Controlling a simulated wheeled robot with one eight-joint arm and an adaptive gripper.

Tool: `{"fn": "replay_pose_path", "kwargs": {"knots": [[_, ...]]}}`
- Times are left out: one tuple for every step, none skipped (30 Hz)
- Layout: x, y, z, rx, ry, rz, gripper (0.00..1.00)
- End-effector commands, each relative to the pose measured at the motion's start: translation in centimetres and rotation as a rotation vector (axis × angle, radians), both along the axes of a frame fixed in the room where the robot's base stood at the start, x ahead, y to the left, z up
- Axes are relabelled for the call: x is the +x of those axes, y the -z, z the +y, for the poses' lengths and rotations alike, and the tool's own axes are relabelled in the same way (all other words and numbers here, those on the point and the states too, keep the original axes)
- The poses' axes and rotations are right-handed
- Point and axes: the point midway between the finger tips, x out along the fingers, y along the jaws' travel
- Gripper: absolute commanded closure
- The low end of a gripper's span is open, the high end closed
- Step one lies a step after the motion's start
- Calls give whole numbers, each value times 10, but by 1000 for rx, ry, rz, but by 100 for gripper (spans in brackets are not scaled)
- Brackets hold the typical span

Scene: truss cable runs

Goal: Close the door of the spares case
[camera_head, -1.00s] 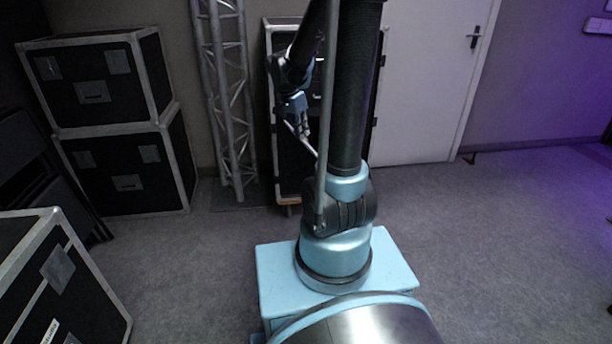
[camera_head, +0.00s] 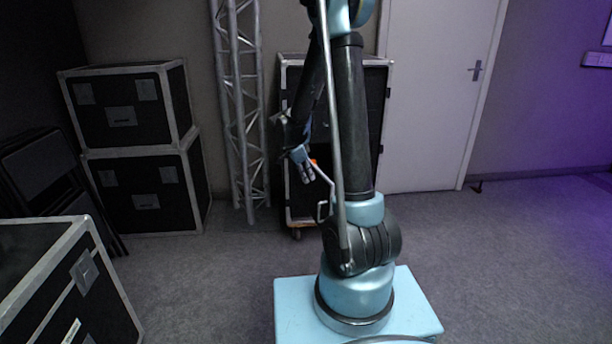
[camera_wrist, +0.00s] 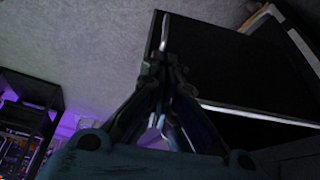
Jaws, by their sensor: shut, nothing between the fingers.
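The tall black case with a silver frame (camera_head: 376,130), which I take to be the spares case, stands against the back wall behind my arm. My arm hides much of its front, so the door's angle is unclear in the head view. In the wrist view a dark panel (camera_wrist: 215,60) with a pale edge lies just beyond my gripper, with a dark gap below that edge. My gripper (camera_head: 306,176) is shut and empty in front of the case's left part. In the wrist view its fingertips (camera_wrist: 164,58) overlap the panel's left edge; contact cannot be told.
Two stacked black cases (camera_head: 145,195) stand at the left, and another case (camera_head: 85,270) is at the near left. A metal truss (camera_head: 240,110) rises left of the tall case. A white door (camera_head: 435,110) is at right.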

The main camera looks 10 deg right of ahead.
Motion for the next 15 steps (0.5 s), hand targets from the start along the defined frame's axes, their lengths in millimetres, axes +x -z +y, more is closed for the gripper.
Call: {"fn": "replay_pose_path", "kwargs": {"knots": [[1, 8, -2, 0, -1, -1, 100], [1, 12, -3, 0, -2, 0, 100], [2, 18, -4, 0, -3, 0, 100], [2, 21, -5, 0, -3, 0, 100], [3, 25, -7, 0, -3, 0, 100], [3, 31, -9, 0, -3, 0, 100], [3, 35, -10, 0, -3, 0, 100], [3, 38, -12, 0, -3, 0, 100], [4, 44, -14, 0, -3, 0, 100], [5, 47, -15, 0, -3, 0, 100], [5, 51, -17, 0, -4, 1, 100], [5, 56, -19, 0, -4, 1, 100], [6, 59, -20, 0, -4, 1, 100], [6, 59, -25, 0, -2, 0, 100], [8, 58, -31, 0, 0, 0, 100]]}}
